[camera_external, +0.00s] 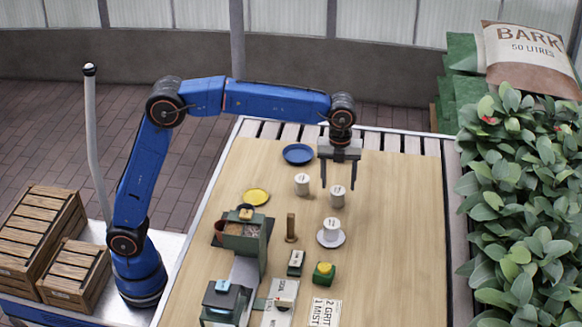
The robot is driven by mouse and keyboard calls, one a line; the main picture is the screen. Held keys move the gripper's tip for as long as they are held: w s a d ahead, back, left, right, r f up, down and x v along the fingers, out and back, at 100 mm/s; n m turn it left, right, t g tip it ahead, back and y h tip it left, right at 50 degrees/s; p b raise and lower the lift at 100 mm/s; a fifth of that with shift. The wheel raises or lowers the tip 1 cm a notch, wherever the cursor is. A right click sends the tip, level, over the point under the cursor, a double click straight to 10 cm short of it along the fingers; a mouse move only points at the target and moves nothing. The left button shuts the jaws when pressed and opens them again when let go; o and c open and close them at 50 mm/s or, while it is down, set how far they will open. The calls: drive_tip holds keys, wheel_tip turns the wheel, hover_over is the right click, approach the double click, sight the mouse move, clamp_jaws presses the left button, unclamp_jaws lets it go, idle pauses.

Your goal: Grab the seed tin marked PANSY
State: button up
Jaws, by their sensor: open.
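Three small pale tins stand on the wooden table board: a left tin (302,186), a middle tin (337,198) and a front tin (332,227) on a white saucer (331,240). Their markings are too small to read, so I cannot tell which one is PANSY. My gripper (338,185) points down with its jaws apart and nothing held. Its fingers show to either side of the middle tin's upper part. I cannot tell from this one view how high they are above the board.
A blue plate (298,154) and a yellow plate (256,197) lie behind and left. A brown post (291,228), a green machine (243,238) and a green box with a yellow top (324,274) stand nearer. The board's right side is clear; leafy plants (520,190) border it.

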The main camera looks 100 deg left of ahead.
sight(338, 191)
drive_tip(key=shift+d+f, duration=0.1)
drive_tip(key=shift+f, duration=2.8)
drive_tip(key=c, duration=1.1)
